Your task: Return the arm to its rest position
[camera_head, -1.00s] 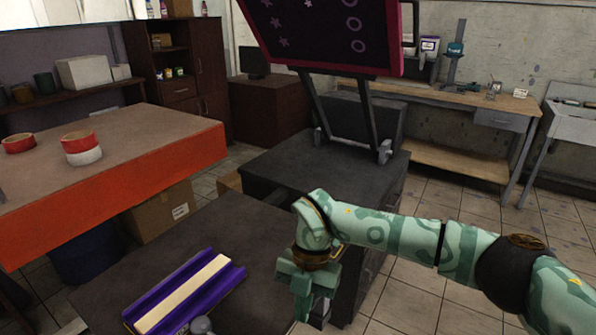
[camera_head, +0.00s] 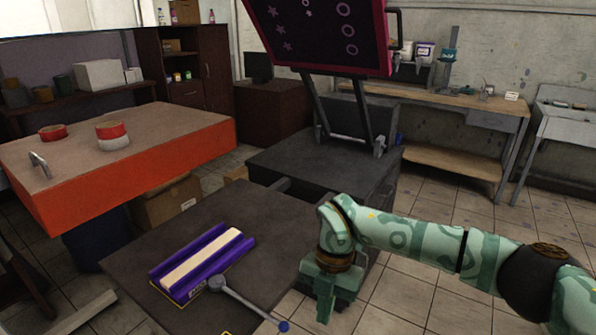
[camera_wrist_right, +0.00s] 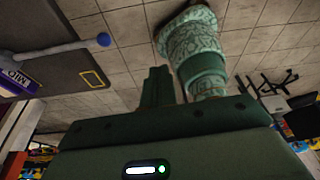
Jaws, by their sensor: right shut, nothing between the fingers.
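My right arm (camera_head: 410,232) is patterned green and comes in from the right side of the head view. Its gripper (camera_head: 325,303) points down beside the right edge of the dark low table (camera_head: 262,213), apart from the things on it. In the right wrist view the fingers (camera_wrist_right: 157,88) are shut together and hold nothing. Tiled floor shows beyond them. My left gripper is not in either view.
An orange-sided table (camera_head: 130,175) stands left. A raised printing screen (camera_head: 320,35) stands behind. Tiled floor (camera_head: 430,290) is open at right.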

